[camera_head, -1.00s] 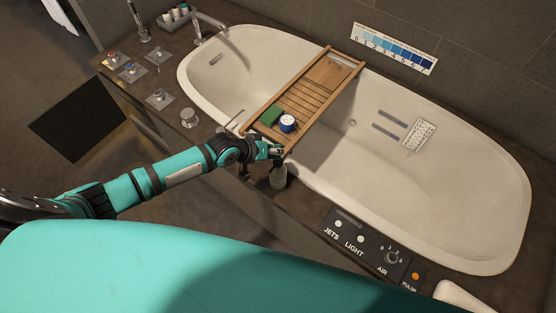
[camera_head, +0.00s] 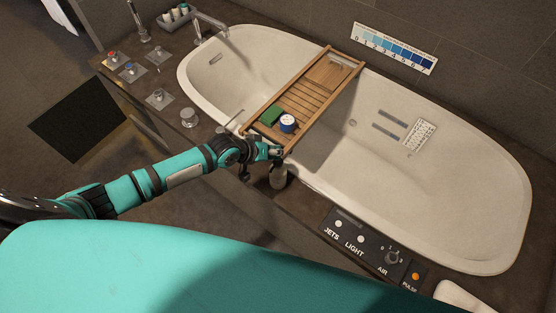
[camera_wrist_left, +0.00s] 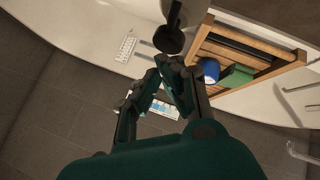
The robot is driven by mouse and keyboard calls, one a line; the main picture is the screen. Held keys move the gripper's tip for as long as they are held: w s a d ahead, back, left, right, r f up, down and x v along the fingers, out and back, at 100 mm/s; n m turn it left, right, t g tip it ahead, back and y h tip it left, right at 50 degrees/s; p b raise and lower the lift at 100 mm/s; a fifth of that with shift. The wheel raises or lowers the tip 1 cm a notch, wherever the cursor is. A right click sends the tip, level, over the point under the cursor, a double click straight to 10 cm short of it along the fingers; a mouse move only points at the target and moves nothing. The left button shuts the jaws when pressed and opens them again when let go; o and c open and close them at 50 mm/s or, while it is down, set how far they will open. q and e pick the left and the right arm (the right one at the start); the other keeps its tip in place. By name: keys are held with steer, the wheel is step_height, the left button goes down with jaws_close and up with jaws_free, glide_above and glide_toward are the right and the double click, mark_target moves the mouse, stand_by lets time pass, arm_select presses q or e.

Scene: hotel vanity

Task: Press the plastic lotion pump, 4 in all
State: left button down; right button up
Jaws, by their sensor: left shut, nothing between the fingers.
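The lotion pump bottle (camera_head: 279,179) stands on the dark ledge at the near side of the tub. Its top is partly hidden by my left gripper (camera_head: 277,153), which is just above it in the head view. The left gripper is shut and empty. In the left wrist view the closed fingertips (camera_wrist_left: 168,66) are close to a dark round part that looks like the pump bottle (camera_wrist_left: 170,38); whether they touch the pump head I cannot tell. My right gripper is not in view.
A wooden bath tray (camera_head: 325,77) spans the white tub (camera_head: 440,185), holding a green block (camera_head: 270,116) and a blue-and-white round container (camera_head: 287,123). A control panel (camera_head: 362,243) lies to the right of the bottle. Knobs (camera_head: 188,117) sit along the ledge at left.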

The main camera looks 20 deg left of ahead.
arm_select(q)
steer(key=shift+f, duration=0.3)
stand_by(0.4)
steer(key=shift+s+f+b, duration=0.1)
steer(key=shift+f+b, duration=0.5)
steer(key=shift+f, duration=0.15)
stand_by(0.4)
steer(key=shift+r, duration=0.1)
steer(key=shift+r+p, duration=1.15)
steer(key=shift+p, duration=0.05)
step_height(320, 180, up, 5)
steer(key=p, duration=0.5)
steer(key=shift+r, duration=0.15)
stand_by(1.0)
